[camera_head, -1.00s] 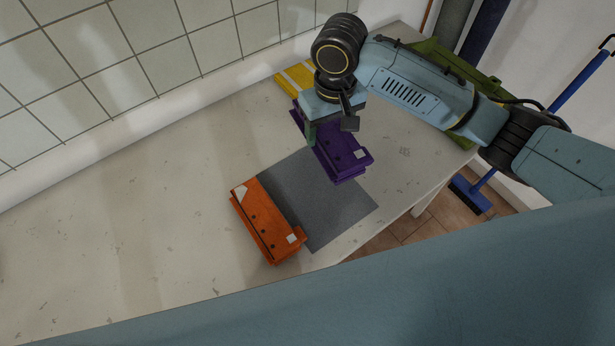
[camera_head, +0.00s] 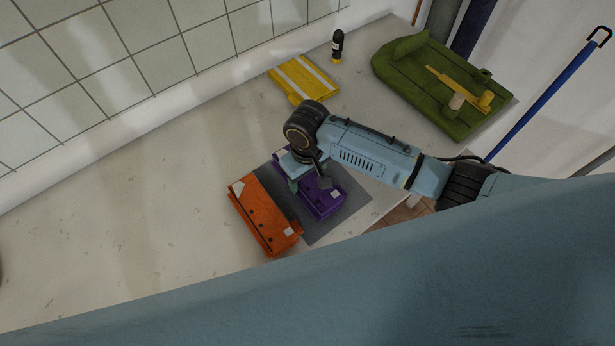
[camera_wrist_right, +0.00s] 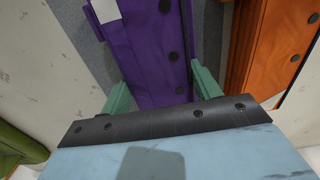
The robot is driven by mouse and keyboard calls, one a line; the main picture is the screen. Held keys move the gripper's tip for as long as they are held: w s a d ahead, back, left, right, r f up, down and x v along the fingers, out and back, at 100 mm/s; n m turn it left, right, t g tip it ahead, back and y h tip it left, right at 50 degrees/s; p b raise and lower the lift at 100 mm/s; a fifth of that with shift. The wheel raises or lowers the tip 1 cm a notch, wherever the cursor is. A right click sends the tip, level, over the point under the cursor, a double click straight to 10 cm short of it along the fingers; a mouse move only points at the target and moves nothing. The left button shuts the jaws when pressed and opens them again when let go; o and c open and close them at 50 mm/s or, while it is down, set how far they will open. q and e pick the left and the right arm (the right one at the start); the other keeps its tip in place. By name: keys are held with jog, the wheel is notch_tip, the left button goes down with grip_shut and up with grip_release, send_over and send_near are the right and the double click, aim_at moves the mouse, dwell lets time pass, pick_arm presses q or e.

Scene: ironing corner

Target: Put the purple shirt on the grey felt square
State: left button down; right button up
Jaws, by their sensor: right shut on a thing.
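The folded purple shirt (camera_head: 322,200) is over the grey felt square (camera_head: 348,208) in the head view, beside the orange shirt. My right gripper (camera_head: 307,184) is shut on the purple shirt from above. In the right wrist view its green fingers (camera_wrist_right: 160,92) grip the purple shirt (camera_wrist_right: 150,50) from both sides, with grey felt (camera_wrist_right: 88,42) showing beside it. I cannot tell whether the shirt touches the felt or is slightly above it. My left gripper is not in view.
A folded orange shirt (camera_head: 262,216) lies along the felt's left edge, close to the purple one. A yellow folded item (camera_head: 305,80), a small dark bottle (camera_head: 337,46) and a green tray-like item (camera_head: 420,95) stand farther back. The table's left side is clear.

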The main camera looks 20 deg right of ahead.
jog(key=shift+f, duration=0.5)
jog(key=shift+f, duration=0.15)
jog(key=o, duration=1.2)
notch_tip(320, 180, up, 12)
jog(key=shift+r+p, duration=0.15)
jog(key=shift+p, duration=0.75)
